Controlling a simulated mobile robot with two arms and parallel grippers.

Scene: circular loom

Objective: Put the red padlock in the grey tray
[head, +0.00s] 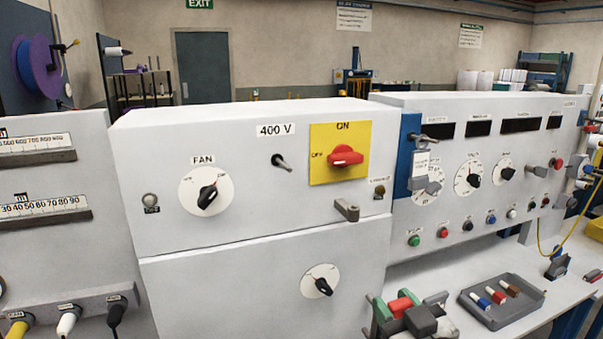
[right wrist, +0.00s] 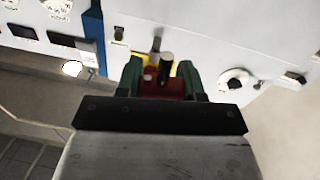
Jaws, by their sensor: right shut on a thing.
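The red padlock (head: 399,306) is between the green fingertips of my right gripper (head: 401,308), at the lower middle of the head view. In the right wrist view, my right gripper (right wrist: 162,80) is shut on the padlock's red body (right wrist: 158,92). The gripper is in front of the grey panel and left of the grey tray. The grey tray (head: 526,307) lies on the bench at lower right, apart from the gripper. It holds a blue, a red and a brown small piece with pale parts. My left gripper is not in view.
The grey cabinet (head: 250,270) with the yellow switch plate (head: 320,165) stands close in front. A panel with knobs and buttons (head: 440,260) rises behind the bench. A dark clamp-like object (head: 556,265) and a yellow cable (head: 560,247) are right of the tray.

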